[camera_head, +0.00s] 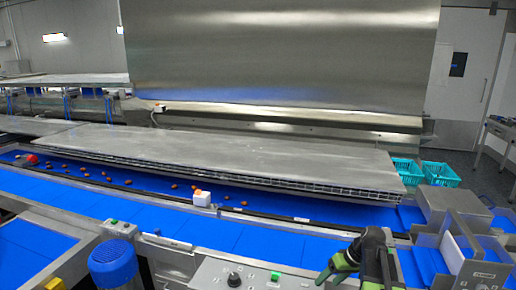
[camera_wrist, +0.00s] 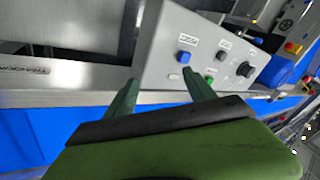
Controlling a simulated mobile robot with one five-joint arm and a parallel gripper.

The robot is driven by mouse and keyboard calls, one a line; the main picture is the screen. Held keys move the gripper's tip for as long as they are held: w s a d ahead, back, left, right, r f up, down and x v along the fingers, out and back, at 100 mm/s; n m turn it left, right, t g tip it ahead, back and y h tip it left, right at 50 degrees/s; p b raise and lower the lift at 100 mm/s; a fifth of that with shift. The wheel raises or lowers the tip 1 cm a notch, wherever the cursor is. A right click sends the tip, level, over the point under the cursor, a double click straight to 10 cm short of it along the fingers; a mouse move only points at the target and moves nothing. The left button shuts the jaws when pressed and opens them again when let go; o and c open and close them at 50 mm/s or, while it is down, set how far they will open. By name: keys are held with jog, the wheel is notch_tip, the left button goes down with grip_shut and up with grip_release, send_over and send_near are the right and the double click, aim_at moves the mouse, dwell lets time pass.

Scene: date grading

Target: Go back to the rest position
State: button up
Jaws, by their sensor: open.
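My gripper (camera_head: 337,268) shows at the lower right of the head view, green and black, in front of the blue conveyor belt (camera_head: 215,231). In the wrist view its two green fingers (camera_wrist: 160,86) are spread apart with nothing between them. The fingers point toward a grey control panel (camera_wrist: 226,41) with blue, green and black buttons and a black knob. The panel also shows at the bottom of the head view (camera_head: 213,272), left of my gripper. I cannot tell how far the fingertips are from the panel.
Several brown dates (camera_head: 127,182) lie on the far belt under a long metal cover (camera_head: 230,157). Teal baskets (camera_head: 440,174) stand behind the right end. A blue motor (camera_head: 113,264) is at the lower left.

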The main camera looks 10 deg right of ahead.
jog(key=s+a, duration=0.1)
jog(key=a, duration=0.4)
jog(key=s+a+f+n+g+h, duration=0.1)
jog(key=a, duration=0.5)
jog(key=s+a+g, duration=0.1)
jog(key=a, duration=0.4)
jog(key=shift+s+a+f+n+h, duration=0.1)
jog(key=shift+a+f+n+h, duration=0.1)
jog(key=shift+f+n+h, duration=0.15)
jog(key=s+m+h, duration=0.2)
jog(key=s+d+f+m+h, duration=0.1)
jog(key=s, duration=0.1)
jog(key=shift+m, duration=0.25)
dwell(5.4)
